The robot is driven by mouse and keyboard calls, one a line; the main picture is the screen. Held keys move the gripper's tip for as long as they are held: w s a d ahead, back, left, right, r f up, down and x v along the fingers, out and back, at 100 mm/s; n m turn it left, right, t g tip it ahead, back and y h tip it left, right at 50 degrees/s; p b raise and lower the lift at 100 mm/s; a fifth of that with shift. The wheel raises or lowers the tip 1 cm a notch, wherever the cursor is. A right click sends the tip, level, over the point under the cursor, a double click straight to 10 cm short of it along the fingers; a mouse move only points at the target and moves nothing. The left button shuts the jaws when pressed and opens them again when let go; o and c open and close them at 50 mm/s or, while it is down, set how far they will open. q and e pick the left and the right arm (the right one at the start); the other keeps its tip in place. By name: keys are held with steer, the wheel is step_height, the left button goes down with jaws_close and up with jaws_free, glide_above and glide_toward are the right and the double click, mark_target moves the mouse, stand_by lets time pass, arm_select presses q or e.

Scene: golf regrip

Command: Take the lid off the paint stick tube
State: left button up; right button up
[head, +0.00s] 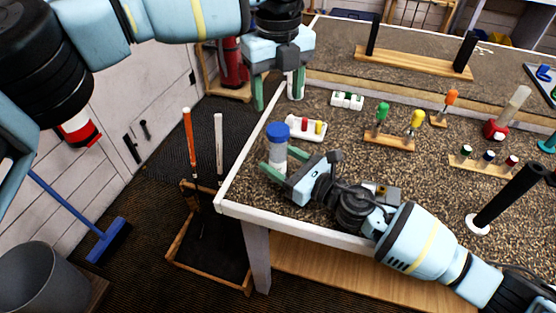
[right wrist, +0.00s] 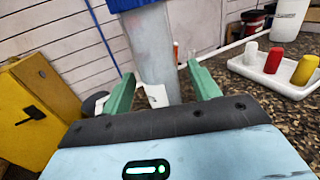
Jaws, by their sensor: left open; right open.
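The paint stick tube (head: 279,157) stands upright near the table's left corner, a pale grey cylinder with a blue lid (head: 277,131) on top. My right gripper (head: 279,165) is open at the tube's lower part. In the right wrist view the tube (right wrist: 155,50) rises between the two green fingers (right wrist: 160,82), with gaps at the sides; the lid's blue edge (right wrist: 128,4) is cut off at the top. My left gripper (head: 279,98) is open, pointing down, above and beyond the lid and apart from it.
A white tray with coloured sticks (head: 305,137) lies just right of the tube. A white cylinder (head: 296,88) stands beside my left gripper's right finger. Wooden stands with coloured handles (head: 390,142) are farther right. The table's white edge (head: 232,178) is close on the left.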

steer(key=shift+w+a, duration=0.35)
steer(key=shift+a, duration=0.05)
jaws_close()
